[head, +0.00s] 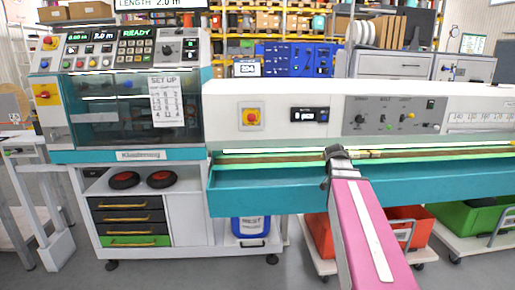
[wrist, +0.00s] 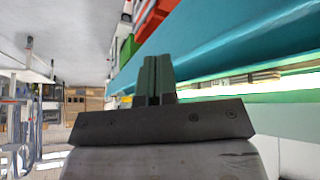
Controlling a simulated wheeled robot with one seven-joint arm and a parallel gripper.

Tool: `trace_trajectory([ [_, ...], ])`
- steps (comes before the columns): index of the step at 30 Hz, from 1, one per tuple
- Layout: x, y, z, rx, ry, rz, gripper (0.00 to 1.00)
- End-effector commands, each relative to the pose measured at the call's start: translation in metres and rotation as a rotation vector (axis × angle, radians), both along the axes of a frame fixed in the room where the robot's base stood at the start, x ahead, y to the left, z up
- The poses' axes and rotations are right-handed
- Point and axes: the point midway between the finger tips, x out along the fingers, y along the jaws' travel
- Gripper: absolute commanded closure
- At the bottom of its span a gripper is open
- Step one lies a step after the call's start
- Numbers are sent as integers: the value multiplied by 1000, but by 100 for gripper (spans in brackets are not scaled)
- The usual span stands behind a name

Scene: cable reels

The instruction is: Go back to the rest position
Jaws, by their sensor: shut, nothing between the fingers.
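My gripper (wrist: 155,62) is shut with nothing between its fingers; the two dark fingers lie side by side in the wrist view. In the head view my pink and white arm reaches up from the bottom, and the dark gripper (head: 336,152) is at its far end, in front of the long machine's teal front edge. The wrist view is turned on its side, with the teal machine front (wrist: 215,45) close to the right of the fingers. I cannot tell whether the gripper touches the machine.
The machine (head: 130,100) with a READY display stands at left, its long bench (head: 270,182) running right. Below are a blue container (head: 250,226), red bins (head: 408,215) and a green bin (head: 475,215) on wheeled bases. Grey floor (head: 200,275) is open in front.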

Motion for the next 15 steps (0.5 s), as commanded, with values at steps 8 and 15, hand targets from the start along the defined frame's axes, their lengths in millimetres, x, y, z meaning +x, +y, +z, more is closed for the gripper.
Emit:
trace_trajectory([
  [8, -45, 71, -105, 103, 211, 304, 100],
  [15, -96, 127, -179, 199, 358, 567, 100],
])
